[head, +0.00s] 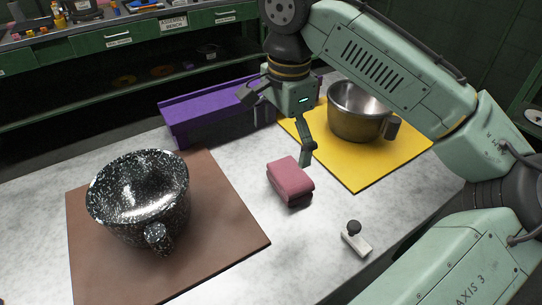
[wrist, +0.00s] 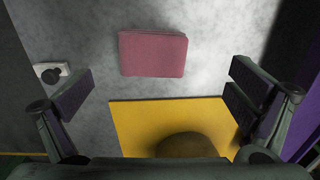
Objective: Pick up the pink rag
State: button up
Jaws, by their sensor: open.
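The pink rag (head: 289,178) is a folded, thick bundle lying on the grey marbled table, between the brown mat and the yellow mat. In the wrist view the rag (wrist: 153,54) shows whole, at the upper middle, beyond the fingertips. My gripper (head: 276,128) is above the table, behind the rag in the head view. In the wrist view its two fingers (wrist: 157,94) are spread wide with nothing between them. The gripper is open and apart from the rag.
A speckled black pot (head: 140,205) stands on the brown mat (head: 222,232) at left. A metal pot (head: 354,115) stands on the yellow mat (head: 357,176) at right. A purple bin (head: 187,114) lies behind. A small white piece with a dark knob (head: 356,241) is at front right.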

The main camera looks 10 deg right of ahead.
aim_at(290, 173)
jog(key=shift+s+d+m+g, duration=0.2)
jog(key=shift+d+m+g, duration=0.1)
jog(key=shift+d, duration=0.2)
jog(key=f, duration=0.4)
jog(key=shift+s+d+f, duration=0.2)
jog(key=shift+f, duration=0.05)
jog(key=shift+w+d+f+p, duration=0.1)
jog(key=shift+f+p, duration=0.1)
jog(key=shift+f, duration=0.8)
jog(key=shift+w+f+p, duration=0.15)
jog(key=shift+f+p, duration=0.1)
jog(key=shift+f, duration=0.8)
jog(key=shift+w+d+f+p, duration=0.1)
jog(key=shift+f+p, duration=0.1)
jog(key=shift+f, duration=0.8)
jog(key=shift+c, duration=0.4)
jog(key=c, duration=1)
notch_tip(290, 173, up, 10)
jog(key=shift+r+b, duration=0.1)
jog(key=shift+b, duration=0.35)
